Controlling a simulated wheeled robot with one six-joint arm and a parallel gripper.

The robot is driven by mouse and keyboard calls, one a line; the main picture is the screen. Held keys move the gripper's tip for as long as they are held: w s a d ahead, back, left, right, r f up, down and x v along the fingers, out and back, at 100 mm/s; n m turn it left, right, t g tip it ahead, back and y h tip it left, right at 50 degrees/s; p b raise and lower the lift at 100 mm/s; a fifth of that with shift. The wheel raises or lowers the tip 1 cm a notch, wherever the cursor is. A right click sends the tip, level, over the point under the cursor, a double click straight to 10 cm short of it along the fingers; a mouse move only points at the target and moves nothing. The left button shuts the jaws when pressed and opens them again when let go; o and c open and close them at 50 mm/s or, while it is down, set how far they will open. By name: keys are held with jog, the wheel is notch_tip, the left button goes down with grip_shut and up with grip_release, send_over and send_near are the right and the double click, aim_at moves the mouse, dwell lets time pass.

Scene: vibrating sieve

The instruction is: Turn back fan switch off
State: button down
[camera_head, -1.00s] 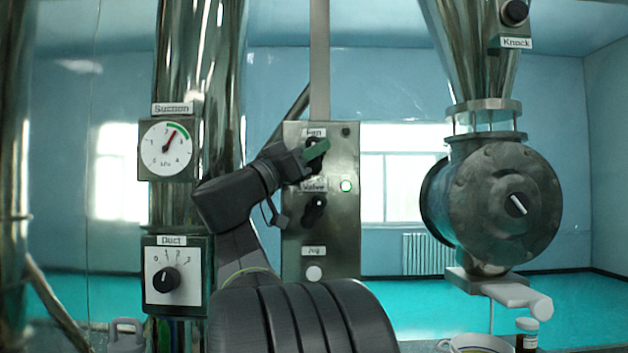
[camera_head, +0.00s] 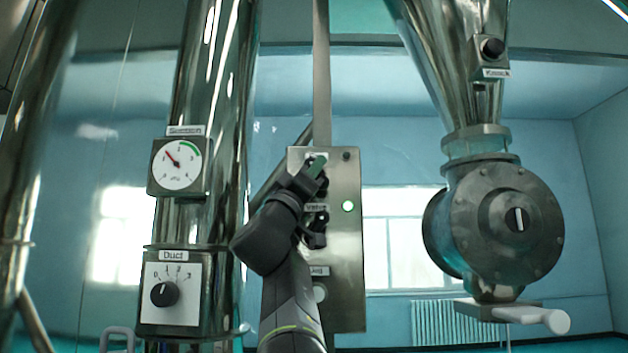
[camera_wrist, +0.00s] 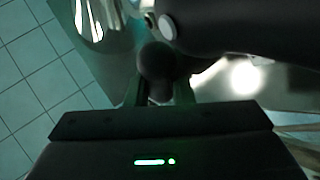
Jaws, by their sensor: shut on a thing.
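The grey control panel (camera_head: 346,250) hangs in the middle of the head view. The black fan switch (camera_head: 322,184) is at its top, largely hidden by my gripper, and its label is partly covered. My gripper (camera_head: 316,170) reaches it from the lower left and is shut on it. One greenish finger stands steeply across the switch. In the wrist view, a dark round knob (camera_wrist: 160,62) shows at the fingertips (camera_wrist: 160,88). The switch's exact pointer angle is hidden. The suction gauge (camera_head: 180,166) needle points near 1.
Below the fan switch are the valve switch (camera_head: 316,238), close to my wrist, and a jog button (camera_head: 320,292). A green lamp (camera_head: 348,206) is lit at right. The duct dial (camera_head: 165,294) is at left. The round metal housing (camera_head: 520,218) with a white handle (camera_head: 545,319) stands right.

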dwell(0.4)
jog(key=c, duration=1.3)
grip_release()
jog(key=b+v, duration=0.3)
jog(key=v, duration=1.1)
jog(key=shift+w, duration=0.1)
jog(key=p+x, duration=0.3)
jog(key=x, duration=1.1)
jog(key=shift+a+f, duration=0.1)
